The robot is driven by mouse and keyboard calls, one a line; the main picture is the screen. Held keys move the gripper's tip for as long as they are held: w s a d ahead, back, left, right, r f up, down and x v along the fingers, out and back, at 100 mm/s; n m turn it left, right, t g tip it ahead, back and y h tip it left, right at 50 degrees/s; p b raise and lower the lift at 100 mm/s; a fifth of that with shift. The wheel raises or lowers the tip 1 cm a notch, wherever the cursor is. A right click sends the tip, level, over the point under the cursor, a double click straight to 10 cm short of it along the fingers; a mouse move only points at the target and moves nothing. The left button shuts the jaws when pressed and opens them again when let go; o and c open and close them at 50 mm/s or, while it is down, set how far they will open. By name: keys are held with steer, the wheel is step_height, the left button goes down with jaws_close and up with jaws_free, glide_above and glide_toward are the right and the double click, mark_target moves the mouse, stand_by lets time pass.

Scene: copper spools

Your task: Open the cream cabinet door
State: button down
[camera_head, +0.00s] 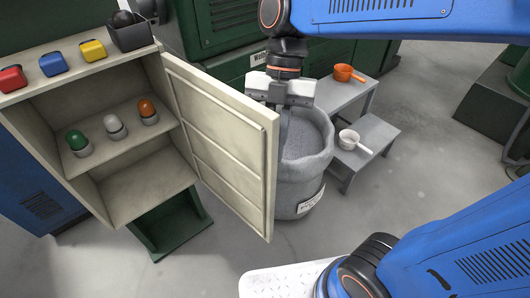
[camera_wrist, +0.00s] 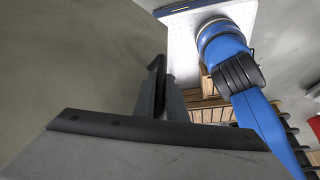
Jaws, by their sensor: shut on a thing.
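The cream cabinet (camera_head: 140,190) stands at the left, and its door (camera_head: 228,140) is swung wide open toward me, showing its panelled inner face. The door's outer face (camera_wrist: 85,60) fills the left of the wrist view. My gripper (camera_head: 283,125) points down just beyond the door's free edge, on its outer side. In the wrist view my gripper (camera_wrist: 160,95) is shut on a dark upright piece beside the door, which looks like the door handle. The door hides part of the fingers and the handle in the head view.
Green, white and orange capped items (camera_head: 113,127) stand on the cabinet shelf. Red, blue and yellow blocks (camera_head: 93,50) and a dark bin (camera_head: 130,35) sit on top. A grey sack-like container (camera_head: 308,150) stands close behind the door. Grey stepped stands (camera_head: 365,138) hold an orange pan (camera_head: 345,73) and a white pan (camera_head: 350,139).

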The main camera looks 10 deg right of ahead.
steer(key=shift+w+d, duration=0.3)
steer(key=shift+w, duration=0.05)
steer(key=c, duration=1.8)
jaws_free()
steer(key=v, duration=1.7)
steer(key=shift+r, duration=0.2)
